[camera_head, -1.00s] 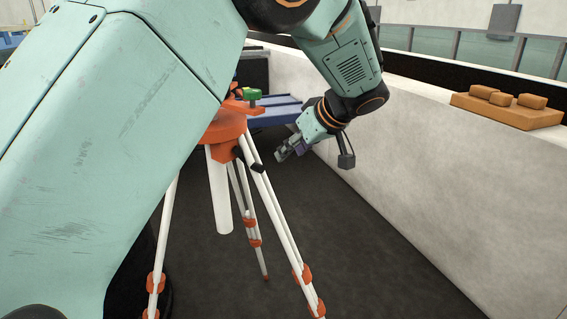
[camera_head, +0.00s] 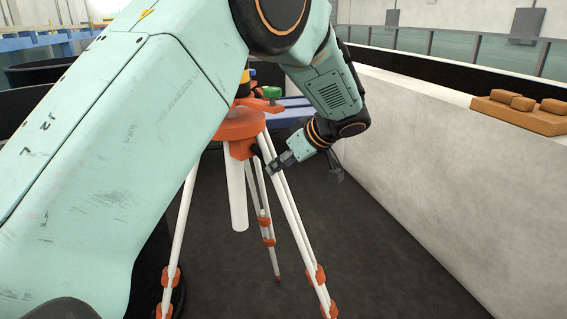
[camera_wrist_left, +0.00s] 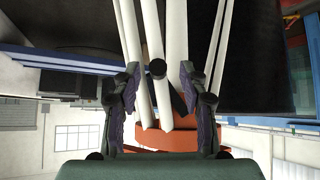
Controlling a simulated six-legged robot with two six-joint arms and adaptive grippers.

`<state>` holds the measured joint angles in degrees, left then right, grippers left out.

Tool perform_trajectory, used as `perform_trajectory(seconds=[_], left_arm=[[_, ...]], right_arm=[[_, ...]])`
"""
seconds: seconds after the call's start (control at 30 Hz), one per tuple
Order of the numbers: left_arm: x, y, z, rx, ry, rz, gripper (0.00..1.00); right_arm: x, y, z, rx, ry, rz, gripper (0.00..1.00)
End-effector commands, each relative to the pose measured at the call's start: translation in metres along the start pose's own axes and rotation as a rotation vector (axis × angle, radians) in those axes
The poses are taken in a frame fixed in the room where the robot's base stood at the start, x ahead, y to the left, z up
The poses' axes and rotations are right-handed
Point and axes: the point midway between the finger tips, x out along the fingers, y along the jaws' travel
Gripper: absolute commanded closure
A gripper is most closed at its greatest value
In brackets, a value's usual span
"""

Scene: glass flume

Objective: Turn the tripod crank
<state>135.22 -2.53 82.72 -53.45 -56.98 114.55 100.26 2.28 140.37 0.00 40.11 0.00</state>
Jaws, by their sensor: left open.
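The tripod has an orange head (camera_head: 238,125), white legs with orange clamps, and a white centre column (camera_head: 236,195). The crank, a small dark part (camera_head: 256,151), is at the right side of the head, partly hidden by my gripper. My left gripper (camera_head: 273,167) is beside it, just right of the tripod's upper legs. In the left wrist view, the gripper (camera_wrist_left: 160,78) is open, with one finger on each side of the white legs. The crank's round black end (camera_wrist_left: 157,69) shows between the fingertips. I cannot tell whether they touch it. The tripod appears inverted there.
A pale wall (camera_head: 430,150) runs along the right, with an orange-brown block tray (camera_head: 520,108) on top. Blue beams (camera_head: 290,112) lie behind the tripod. The dark floor (camera_head: 350,265) is clear to the right of the tripod. My left arm covers much of the left.

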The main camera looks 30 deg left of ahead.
Motion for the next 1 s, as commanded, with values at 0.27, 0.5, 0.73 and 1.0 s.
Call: perform_trajectory(seconds=[0.27,0.5,0.73,1.0], left_arm=[[0.0006,-0.0002,0.0001,0.0,-0.001,-0.001,0.63],[0.0004,-0.0003,0.0001,0.0,-0.001,-0.001,0.83],[0.0004,-0.0003,0.0,0.0,-0.001,-0.001,1.0],[0.0005,-0.0001,0.0001,0.0,-0.001,0.0,1.0]], right_arm=[[-0.0001,0.0,0.0,0.0,0.0,0.0,0.6],[-0.0001,0.0,-0.0001,0.0,0.0,0.0,0.6],[-0.0001,0.0,-0.0001,0.0,0.0,0.0,0.6],[-0.0001,0.0,-0.0001,0.0,0.0,0.0,0.6]])
